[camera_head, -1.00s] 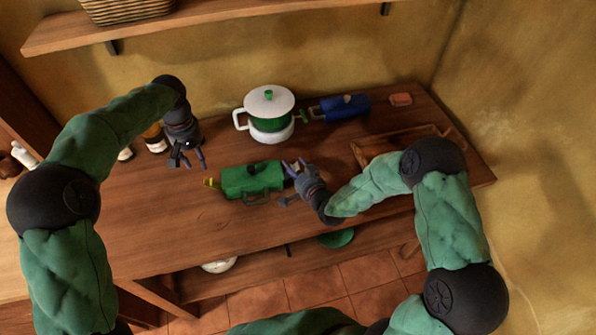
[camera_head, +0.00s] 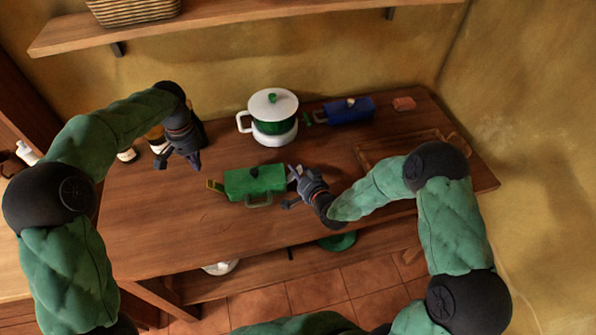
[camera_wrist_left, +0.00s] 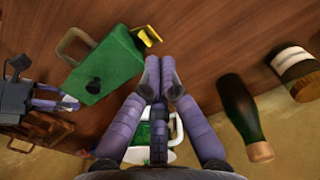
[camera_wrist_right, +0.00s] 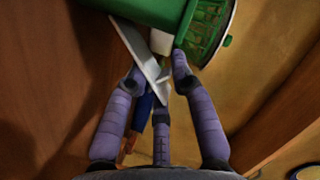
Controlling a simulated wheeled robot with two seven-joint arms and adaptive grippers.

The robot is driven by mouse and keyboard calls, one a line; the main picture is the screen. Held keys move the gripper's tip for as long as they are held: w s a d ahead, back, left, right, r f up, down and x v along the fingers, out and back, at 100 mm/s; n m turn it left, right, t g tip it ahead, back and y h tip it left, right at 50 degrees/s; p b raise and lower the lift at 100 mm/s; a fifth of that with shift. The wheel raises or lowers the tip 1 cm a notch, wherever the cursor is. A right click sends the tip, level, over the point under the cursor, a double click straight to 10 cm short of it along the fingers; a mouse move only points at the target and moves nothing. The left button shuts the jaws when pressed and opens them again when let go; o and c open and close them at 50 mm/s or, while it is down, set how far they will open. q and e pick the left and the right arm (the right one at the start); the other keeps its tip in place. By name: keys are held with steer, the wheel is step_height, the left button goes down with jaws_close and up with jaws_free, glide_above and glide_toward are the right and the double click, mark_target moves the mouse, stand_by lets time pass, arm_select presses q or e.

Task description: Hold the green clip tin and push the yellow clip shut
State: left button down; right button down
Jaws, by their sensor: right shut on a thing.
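The green clip tin (camera_head: 255,182) lies on the wooden counter, its handle toward the front edge. Its yellow clip (camera_head: 215,186) sticks out at the left end; in the left wrist view the yellow clip (camera_wrist_left: 147,36) looks bent away from the green tin (camera_wrist_left: 103,68). In the right wrist view the green tin (camera_wrist_right: 150,10) is just beyond the fingertips. My left gripper (camera_head: 195,166) is shut and empty, above and behind the clip, apart from it.
A white and green pot (camera_head: 272,128) and a blue tin (camera_head: 348,110) stand behind. A wooden tray (camera_head: 375,153) is at the right. Dark bottles (camera_wrist_left: 240,112) and a jar (camera_wrist_left: 297,72) stand near my left gripper. The counter left of the clip is clear.

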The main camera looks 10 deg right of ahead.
arm_select(q)
steer(key=shift+a+f+m, duration=0.15)
steer(key=shift+f+m, duration=0.4)
steer(key=shift+f, duration=0.9)
steer(key=shift+a+f+m, duration=0.15)
steer(key=shift+f+m, duration=0.35)
steer(key=shift+f, duration=0.95)
steer(key=shift+a+f+m, duration=0.15)
steer(key=shift+f+m, duration=0.4)
steer(key=shift+f, duration=0.9)
steer(key=shift+d, duration=0.15)
steer(key=shift+d, duration=2.15)
step_height(320, 180, up, 8)
steer(key=a, duration=0.1)
steer(key=shift+a, duration=0.2)
arm_select(e)
steer(key=c, duration=1)
jaws_free()
